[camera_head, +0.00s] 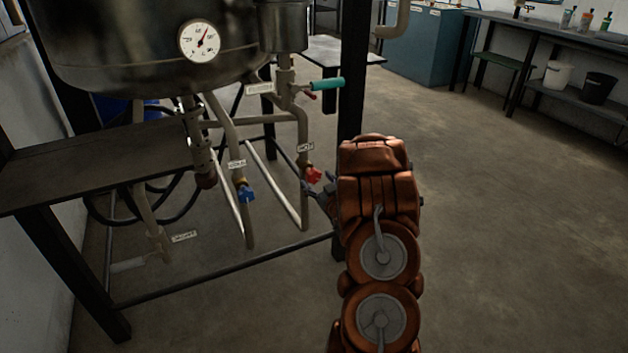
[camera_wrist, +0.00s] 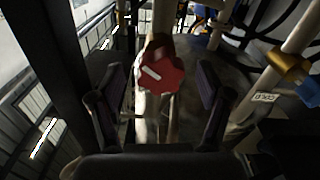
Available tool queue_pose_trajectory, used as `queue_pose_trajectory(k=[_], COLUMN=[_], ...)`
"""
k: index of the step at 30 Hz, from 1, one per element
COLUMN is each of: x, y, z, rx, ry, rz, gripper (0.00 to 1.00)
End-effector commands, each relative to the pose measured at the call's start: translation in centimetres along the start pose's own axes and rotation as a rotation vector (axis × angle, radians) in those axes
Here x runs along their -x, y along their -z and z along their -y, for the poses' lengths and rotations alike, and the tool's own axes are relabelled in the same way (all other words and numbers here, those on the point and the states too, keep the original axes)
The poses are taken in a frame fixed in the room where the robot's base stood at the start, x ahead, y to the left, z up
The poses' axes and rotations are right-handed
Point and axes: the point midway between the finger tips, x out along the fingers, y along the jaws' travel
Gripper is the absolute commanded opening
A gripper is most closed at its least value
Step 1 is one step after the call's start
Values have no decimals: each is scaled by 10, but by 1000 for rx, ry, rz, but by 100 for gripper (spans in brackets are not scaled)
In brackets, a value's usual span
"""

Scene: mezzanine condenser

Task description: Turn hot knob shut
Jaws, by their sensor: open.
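The red hot knob (camera_head: 313,175) sits on a pale vertical pipe below a small label reading HOT (camera_head: 306,147). In the wrist view the red knob (camera_wrist: 161,74) has a lobed rim and a white mark on its face. My gripper (camera_head: 318,192) is close to the knob in the head view, partly hidden behind my orange arm. In the wrist view my gripper (camera_wrist: 160,95) is open, with one finger on each side of the knob. The knob shows between the fingers with gaps on both sides. I cannot tell how deep it sits between them.
A blue knob (camera_head: 246,193) is on the pipe to the left. A teal-handled lever (camera_head: 327,84) is above. A dark frame post (camera_head: 351,80) stands right beside the knob. The tank with a gauge (camera_head: 199,41) hangs overhead. The floor (camera_head: 500,220) at right is clear.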

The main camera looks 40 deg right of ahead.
Motion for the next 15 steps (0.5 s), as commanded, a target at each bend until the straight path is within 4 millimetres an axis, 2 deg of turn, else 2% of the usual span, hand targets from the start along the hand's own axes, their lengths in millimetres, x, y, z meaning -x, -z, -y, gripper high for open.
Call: queue_pose_trajectory(k=[6,15], x=[-19,-24], y=[-1,0], z=[0,0], rx=[-1,-1], ry=[0,0], rz=[1,1], gripper=[77,77])
